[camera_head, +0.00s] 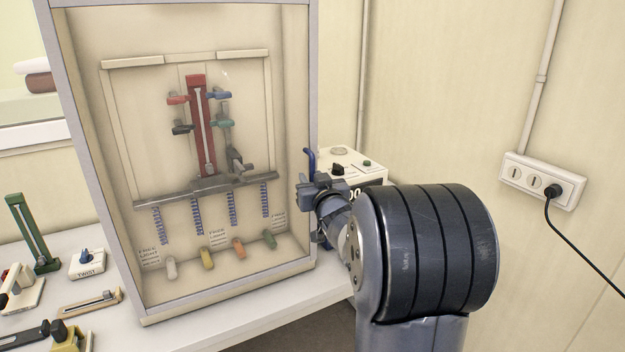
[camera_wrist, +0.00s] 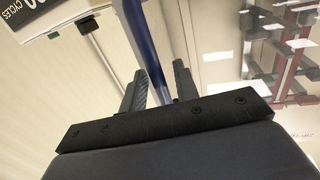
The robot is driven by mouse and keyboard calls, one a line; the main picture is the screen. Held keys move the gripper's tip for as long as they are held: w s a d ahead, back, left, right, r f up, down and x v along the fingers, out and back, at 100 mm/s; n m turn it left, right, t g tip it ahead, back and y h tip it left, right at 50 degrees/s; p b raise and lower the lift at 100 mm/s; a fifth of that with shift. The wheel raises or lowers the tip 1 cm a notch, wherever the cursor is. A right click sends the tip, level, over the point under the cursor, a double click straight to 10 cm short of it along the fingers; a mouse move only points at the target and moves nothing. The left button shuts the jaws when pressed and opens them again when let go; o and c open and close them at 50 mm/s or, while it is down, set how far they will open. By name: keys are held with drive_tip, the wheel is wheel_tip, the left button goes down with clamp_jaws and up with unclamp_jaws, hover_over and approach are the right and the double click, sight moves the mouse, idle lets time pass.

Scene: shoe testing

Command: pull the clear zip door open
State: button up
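The clear door is a transparent panel in a grey frame (camera_head: 312,85) across the front of a beige cabinet at the left of the head view. It looks shut. A blue upright handle (camera_head: 310,160) stands at the door's right edge. My gripper (camera_head: 312,188) is at that edge, level with the handle's lower part. In the wrist view, the blue handle (camera_wrist: 147,45) runs down between the two fingers of my gripper (camera_wrist: 159,83). The fingers stand apart, with small gaps seen beside the handle. The handle's lower end is hidden behind the gripper's dark plate.
Inside the cabinet, a red column (camera_head: 198,125) with coloured clamps stands above several springs. A white box with a dark knob (camera_head: 338,168) sits just behind my gripper. Small tools and a green stand (camera_head: 35,235) lie on the white table at left. A wall socket (camera_head: 540,180) is at right.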

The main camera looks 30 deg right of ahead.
clamp_jaws()
drive_tip(key=shift+s, duration=0.1)
idle(0.4)
